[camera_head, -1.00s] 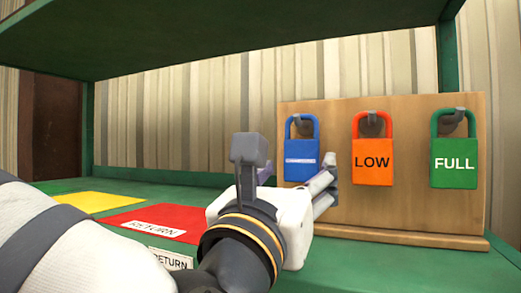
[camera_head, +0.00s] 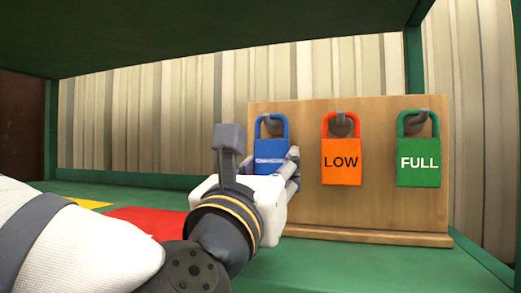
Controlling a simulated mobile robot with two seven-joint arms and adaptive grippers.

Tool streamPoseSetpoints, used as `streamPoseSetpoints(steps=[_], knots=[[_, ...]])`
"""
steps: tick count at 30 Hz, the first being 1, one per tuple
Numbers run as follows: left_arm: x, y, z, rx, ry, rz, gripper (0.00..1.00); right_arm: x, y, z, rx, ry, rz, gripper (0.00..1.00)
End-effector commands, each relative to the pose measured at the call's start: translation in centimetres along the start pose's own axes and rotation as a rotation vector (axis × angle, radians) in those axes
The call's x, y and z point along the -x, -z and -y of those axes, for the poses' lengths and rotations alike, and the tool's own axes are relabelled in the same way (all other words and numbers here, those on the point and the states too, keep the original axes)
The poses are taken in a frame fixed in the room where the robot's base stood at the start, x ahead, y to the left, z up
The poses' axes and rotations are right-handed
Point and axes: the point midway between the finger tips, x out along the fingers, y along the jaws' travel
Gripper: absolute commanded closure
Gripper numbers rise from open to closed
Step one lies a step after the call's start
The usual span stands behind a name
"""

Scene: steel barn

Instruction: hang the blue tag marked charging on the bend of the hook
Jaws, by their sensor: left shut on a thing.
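The blue tag (camera_head: 267,150) is at the left of the upright wooden board, and its lower part is hidden behind my left gripper. Its white lettering is too small and covered to read. The grey hook (camera_head: 274,127) shows inside the tag's blue loop; whether the loop rests on its bend I cannot tell. My left gripper (camera_head: 289,168) is in front of the board, shut on the lower part of the blue tag. Its fingers are partly hidden by its white body. My right gripper is not in view.
An orange LOW tag (camera_head: 341,162) and a green FULL tag (camera_head: 418,163) hang on hooks on the wooden board (camera_head: 380,208). A red mat (camera_head: 150,221) and a yellow mat (camera_head: 90,204) lie on the green shelf (camera_head: 340,265). A dark green shelf (camera_head: 230,35) overhangs above.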

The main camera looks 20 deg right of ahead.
Motion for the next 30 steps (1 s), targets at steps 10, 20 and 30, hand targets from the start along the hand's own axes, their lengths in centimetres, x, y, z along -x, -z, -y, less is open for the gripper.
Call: streamPoseSetpoints(steps=[10, 20, 30], knots=[[-0.3, -1.5, 0.0, -0.002, -0.001, 0.005, 0.73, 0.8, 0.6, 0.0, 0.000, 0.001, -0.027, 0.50], [1.3, -1.9, 0.0, 0.000, 0.000, 0.002, 0.73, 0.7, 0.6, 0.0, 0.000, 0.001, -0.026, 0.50], [3.9, -2.7, 0.0, 0.000, 0.000, 0.002, 0.73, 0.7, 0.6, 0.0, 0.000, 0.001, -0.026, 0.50]])
